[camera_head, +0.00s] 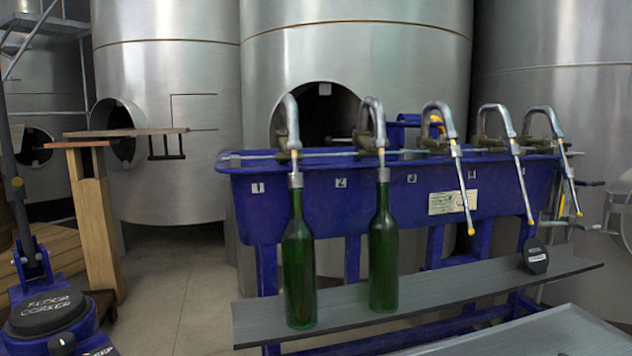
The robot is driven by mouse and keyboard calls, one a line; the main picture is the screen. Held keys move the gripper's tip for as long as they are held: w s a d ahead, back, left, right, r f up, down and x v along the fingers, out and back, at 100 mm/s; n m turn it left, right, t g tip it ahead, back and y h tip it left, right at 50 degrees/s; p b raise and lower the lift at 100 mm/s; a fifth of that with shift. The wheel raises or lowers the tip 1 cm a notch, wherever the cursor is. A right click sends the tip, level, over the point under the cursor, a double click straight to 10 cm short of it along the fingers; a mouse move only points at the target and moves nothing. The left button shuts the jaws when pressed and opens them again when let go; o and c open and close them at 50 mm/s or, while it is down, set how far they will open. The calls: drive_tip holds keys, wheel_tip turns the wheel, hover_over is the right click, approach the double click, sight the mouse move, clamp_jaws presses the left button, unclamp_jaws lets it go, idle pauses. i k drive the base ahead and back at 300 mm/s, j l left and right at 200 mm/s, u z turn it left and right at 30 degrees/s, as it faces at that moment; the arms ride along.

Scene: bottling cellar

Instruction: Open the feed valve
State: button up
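A blue bottle filler trough (330,195) stands in the middle, with several curved metal spouts along its top. No part is clearly readable as the feed valve. A small lever-like handle (590,184) sticks out at the trough's right end, and a blue fitting with an orange part (410,128) shows behind the trough, partly hidden by the spouts. Two green bottles stand upright on the shelf under the first two spouts, the left bottle (299,265) and the right bottle (383,255). My gripper is not in view.
A floor corker (50,312) stands at left, near a wooden post (95,220). Steel tanks (165,70) fill the back. Open floor (170,290) lies left of the filler.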

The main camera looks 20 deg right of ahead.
sight(583, 183)
drive_tip(key=z, duration=1.9)
drive_tip(key=i+l, duration=0.5)
drive_tip(key=i, duration=0.15)
drive_tip(key=i+l, duration=0.5)
drive_tip(key=i, duration=0.15)
drive_tip(key=i+l+z, duration=0.1)
drive_tip(key=i+l, duration=0.4)
drive_tip(key=i, duration=0.15)
